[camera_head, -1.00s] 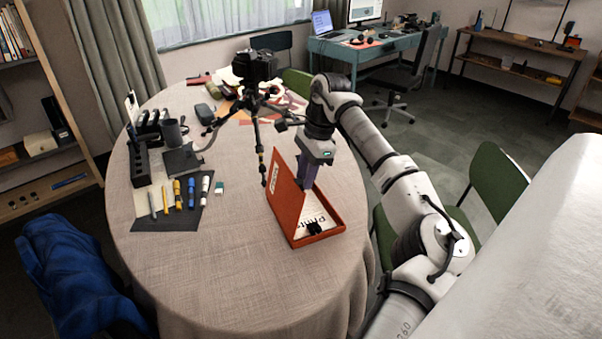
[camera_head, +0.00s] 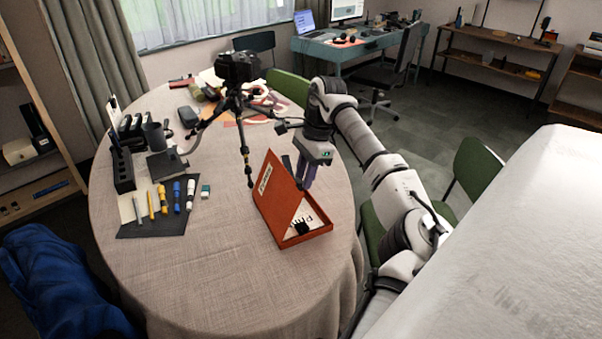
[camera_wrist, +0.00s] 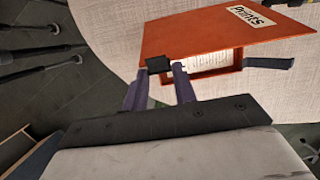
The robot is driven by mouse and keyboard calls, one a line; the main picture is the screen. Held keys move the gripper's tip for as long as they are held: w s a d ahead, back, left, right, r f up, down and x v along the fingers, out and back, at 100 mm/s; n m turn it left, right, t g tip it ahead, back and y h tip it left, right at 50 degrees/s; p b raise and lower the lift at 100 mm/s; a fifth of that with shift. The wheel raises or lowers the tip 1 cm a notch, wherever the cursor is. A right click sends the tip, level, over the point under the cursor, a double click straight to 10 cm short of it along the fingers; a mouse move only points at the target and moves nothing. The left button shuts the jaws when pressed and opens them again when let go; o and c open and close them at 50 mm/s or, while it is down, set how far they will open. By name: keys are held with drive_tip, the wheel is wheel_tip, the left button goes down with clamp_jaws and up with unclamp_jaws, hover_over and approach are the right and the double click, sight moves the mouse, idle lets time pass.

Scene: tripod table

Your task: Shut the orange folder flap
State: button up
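The orange folder (camera_head: 318,232) lies on the round table with its flap (camera_head: 276,200) raised at a slant on the left side. The flap bears a "Prints" label, which also shows in the wrist view (camera_wrist: 257,16). White printed sheets (camera_head: 306,218) and a black clip (camera_head: 302,228) show inside the base. My gripper (camera_head: 304,181) is just behind and to the right of the flap, pointing down. In the wrist view its two purple fingers (camera_wrist: 160,80) are apart with nothing seen held between them. I cannot tell whether a finger touches the folder.
A black camera on a tripod (camera_head: 243,140) stands behind and left of the folder. Pens on a dark mat (camera_head: 160,215) lie further left. Papers and tape rolls (camera_head: 262,105) are at the back. The cloth in front (camera_head: 240,285) is bare.

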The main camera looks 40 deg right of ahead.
drive_tip(key=shift+d+f, duration=0.1)
drive_tip(key=shift+d, duration=0.1)
drive_tip(key=shift+s+d+f, duration=0.2)
drive_tip(key=shift+d+f, duration=0.15)
drive_tip(key=shift+d, duration=0.2)
drive_tip(key=shift+s+d+f, duration=0.2)
drive_tip(key=shift+d+f, duration=0.1)
drive_tip(key=shift+d, duration=0.2)
drive_tip(key=o, duration=0.6)
drive_tip(key=p+v, duration=0.1)
drive_tip(key=v, duration=0.1)
drive_tip(key=a+p+v, duration=0.1)
drive_tip(key=p+v, duration=0.1)
drive_tip(key=v, duration=0.1)
drive_tip(key=p+v, duration=0.2)
drive_tip(key=v, duration=0.1)
drive_tip(key=shift+w+a+r, duration=0.15)
drive_tip(key=shift+w+a, duration=0.2)
drive_tip(key=shift+a, duration=0.1)
idle(0.3)
idle(0.5)
